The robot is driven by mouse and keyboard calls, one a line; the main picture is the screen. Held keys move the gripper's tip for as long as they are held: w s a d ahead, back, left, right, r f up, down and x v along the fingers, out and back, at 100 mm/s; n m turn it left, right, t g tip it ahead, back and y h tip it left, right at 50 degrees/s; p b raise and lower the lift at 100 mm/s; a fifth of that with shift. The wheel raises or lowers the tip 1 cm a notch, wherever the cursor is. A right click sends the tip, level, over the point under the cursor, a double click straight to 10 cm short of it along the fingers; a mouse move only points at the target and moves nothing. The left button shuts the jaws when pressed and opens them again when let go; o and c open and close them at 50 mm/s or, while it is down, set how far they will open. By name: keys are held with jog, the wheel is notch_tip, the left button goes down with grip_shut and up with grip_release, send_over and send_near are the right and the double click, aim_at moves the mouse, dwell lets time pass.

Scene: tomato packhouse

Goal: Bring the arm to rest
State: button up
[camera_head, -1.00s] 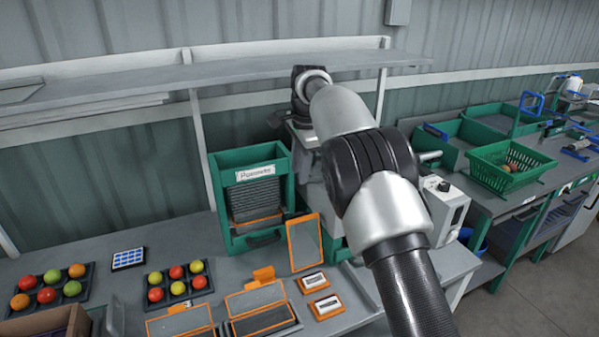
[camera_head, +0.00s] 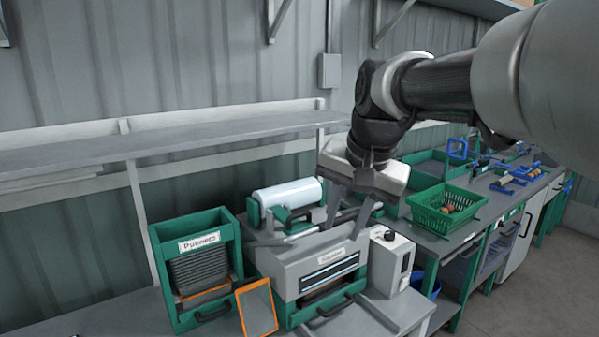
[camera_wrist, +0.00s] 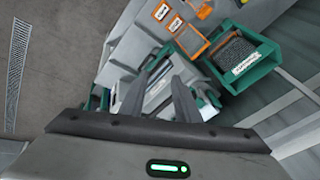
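My arm reaches in from the upper right in the head view and bends down at the wrist. My gripper (camera_head: 342,230) points down over the grey sealing machine (camera_head: 318,262), with its two dark fingers apart and nothing between them. The wrist view also shows the gripper (camera_wrist: 158,80) with a gap between its fingers, and the machine below. Whether the fingertips clear the machine's top is hard to tell.
A green punnet rack (camera_head: 195,270) and an orange-framed panel (camera_head: 257,308) stand left of the machine. A film roll (camera_head: 290,193) lies behind it. A shelf (camera_head: 170,143) runs along the wall. A green basket (camera_head: 443,212) sits to the right.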

jog(key=s+d+f+n, duration=0.2)
jog(key=s+d+f, duration=0.1)
jog(key=s, duration=0.6)
jog(key=s+d+f+n+t+h, duration=0.1)
jog(key=s+d+f+n, duration=0.1)
jog(key=s+f, duration=0.3)
jog(key=s+d, duration=0.1)
jog(key=s, duration=0.3)
jog(key=shift+s+n, duration=0.4)
